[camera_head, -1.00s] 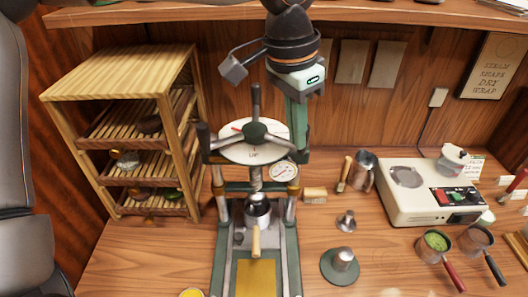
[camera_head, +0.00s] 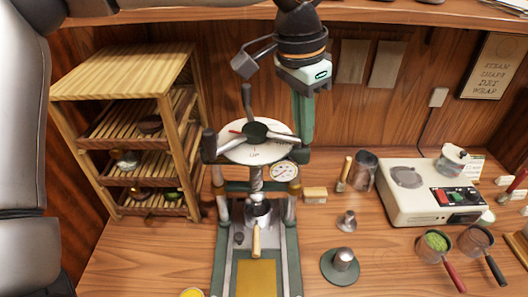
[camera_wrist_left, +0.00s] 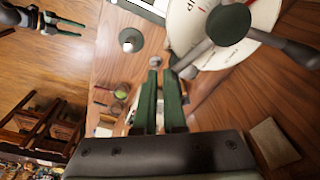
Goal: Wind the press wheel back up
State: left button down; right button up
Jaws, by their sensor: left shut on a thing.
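The press (camera_head: 218,250) stands upright at the middle of the bench. Its wheel has a dark hub (camera_head: 254,132), spokes with dark knobs, and a white disc (camera_head: 262,152) marked "UP" with a red mark beneath. My left gripper (camera_head: 302,150) reaches down from above at the wheel's right side, its green fingers shut on a wheel handle. In the left wrist view, the fingers (camera_wrist_left: 162,72) close at the end of a spoke, with the disc (camera_wrist_left: 182,22) beside them. The exact grip is partly hidden. My right gripper (camera_wrist_left: 72,28) shows only in the left wrist view, apart and apparently open.
A wooden rack (camera_head: 120,75) stands left of the press. A pressure gauge (camera_head: 284,172) sits just below the wheel. To the right are a metal cup (camera_head: 364,170), a white steamer unit (camera_head: 408,205) and pans (camera_head: 434,244). A green-based weight (camera_head: 341,268) stands front right.

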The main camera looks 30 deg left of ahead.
pick_arm(q)
jog(key=shift+w+d, duration=0.15)
jog(key=shift+w, duration=0.15)
jog(key=shift+d, duration=0.15)
notch_tip(320, 180, up, 8)
jog(key=s, duration=0.1)
jog(key=shift+s+f, duration=0.25)
jog(key=shift+s, duration=0.05)
dwell(0.6)
